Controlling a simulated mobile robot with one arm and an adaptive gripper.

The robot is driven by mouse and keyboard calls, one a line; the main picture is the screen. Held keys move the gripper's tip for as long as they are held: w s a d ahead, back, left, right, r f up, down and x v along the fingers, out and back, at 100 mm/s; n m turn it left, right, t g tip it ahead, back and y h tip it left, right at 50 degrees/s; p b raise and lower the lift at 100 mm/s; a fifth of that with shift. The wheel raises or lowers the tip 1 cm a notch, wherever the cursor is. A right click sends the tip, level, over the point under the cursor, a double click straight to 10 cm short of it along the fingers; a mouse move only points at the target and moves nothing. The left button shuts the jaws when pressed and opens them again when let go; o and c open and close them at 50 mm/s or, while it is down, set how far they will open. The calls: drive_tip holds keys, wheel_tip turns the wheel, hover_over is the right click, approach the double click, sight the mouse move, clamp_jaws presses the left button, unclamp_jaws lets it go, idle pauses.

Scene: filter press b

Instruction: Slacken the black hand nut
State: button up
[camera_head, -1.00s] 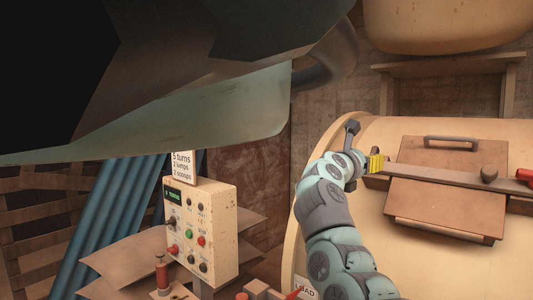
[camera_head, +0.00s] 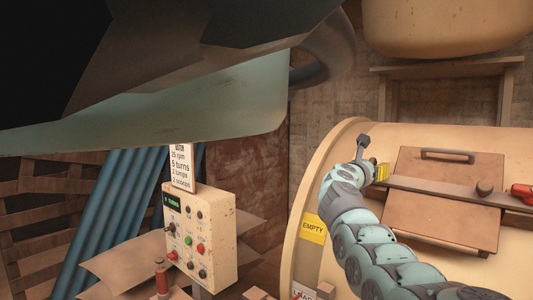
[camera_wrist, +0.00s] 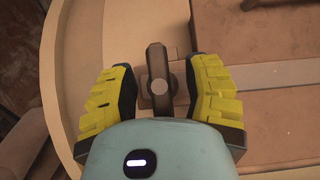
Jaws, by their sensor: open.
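A dark hand nut (camera_wrist: 158,66) with a bar-like grip and a rounded middle stands between my gripper's pads in the wrist view. In the head view a dark upright piece (camera_head: 364,143) at the left end of the clamp bar (camera_head: 430,192) appears to be the same nut. My gripper (camera_wrist: 156,90) is open around it, one yellow ridged pad on each side. I see gaps beside the grip, but cannot tell whether anything touches lower down. In the head view my gripper (camera_head: 373,168) is at the bar's left end; part of it is hidden.
The bar crosses a brown hatch (camera_head: 440,230) with a handle on the cream drum (camera_head: 310,190). A yellow EMPTY sign (camera_head: 314,228) is left. A control box (camera_head: 222,230) stands further left.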

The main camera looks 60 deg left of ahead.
drive_tip(key=shift+s, duration=0.1)
drive_tip(key=shift+c, duration=0.2)
clamp_jaws()
